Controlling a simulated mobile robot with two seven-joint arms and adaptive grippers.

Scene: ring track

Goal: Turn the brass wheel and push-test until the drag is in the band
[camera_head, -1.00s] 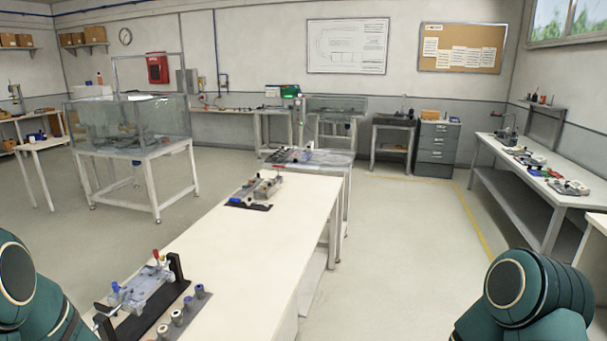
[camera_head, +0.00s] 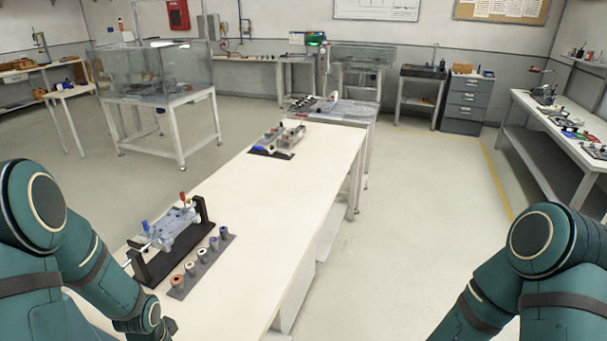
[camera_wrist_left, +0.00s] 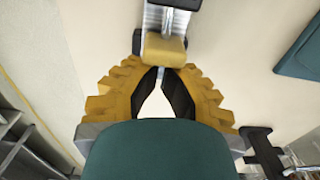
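In the left wrist view a brass-coloured block-like part, which may be the brass wheel (camera_wrist_left: 165,48), sits on a silver ribbed body just beyond my left fingertips. I cannot tell if they touch it. In the head view a fixture (camera_head: 172,230) with a grey body, red and blue levers and black end supports stands on the near bench. The brass wheel cannot be made out there. My right gripper is outside the frames.
A holder with several capped cylinders (camera_head: 203,257) stands right of the fixture on the white bench (camera_head: 240,225). A second fixture (camera_head: 278,140) is at the bench's far end. The floor (camera_head: 415,200) right of the bench is clear.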

